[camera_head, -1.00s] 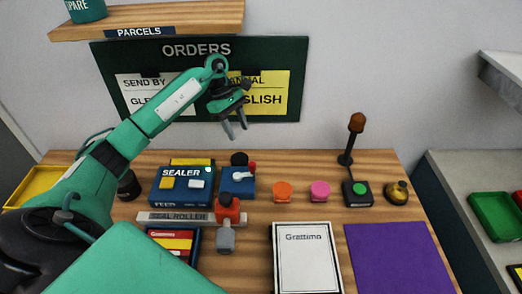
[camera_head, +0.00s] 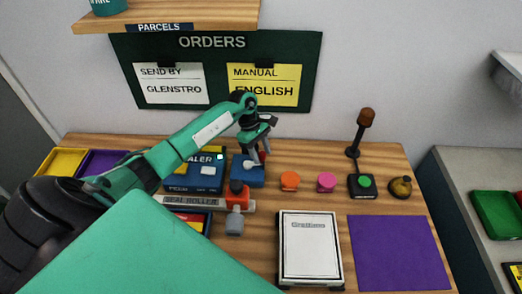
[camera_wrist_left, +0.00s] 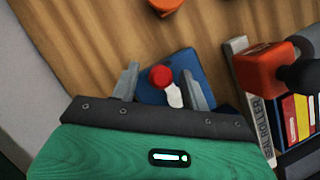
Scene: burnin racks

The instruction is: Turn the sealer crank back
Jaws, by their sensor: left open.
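The sealer (camera_head: 191,178) is a dark blue box with its label partly covered by my left arm. To its right is a small blue block (camera_head: 248,175) carrying the crank. In the left wrist view the crank has a white lever (camera_wrist_left: 174,96) and a red knob (camera_wrist_left: 160,76). My left gripper (camera_head: 261,156) is open, pointing down at the crank block. In the left wrist view its fingers stand on either side of the red knob, with gaps visible. In the head view the gripper partly hides the crank. My right gripper is not in view.
The orange-and-grey seal roller (camera_head: 236,195) stands just in front of the crank block. Orange (camera_head: 289,180) and pink (camera_head: 326,181) round pieces, a green button box (camera_head: 362,187) and a brass bell (camera_head: 400,187) lie to the right. A white Grattima box (camera_head: 310,250) and purple mat (camera_head: 397,252) lie in front.

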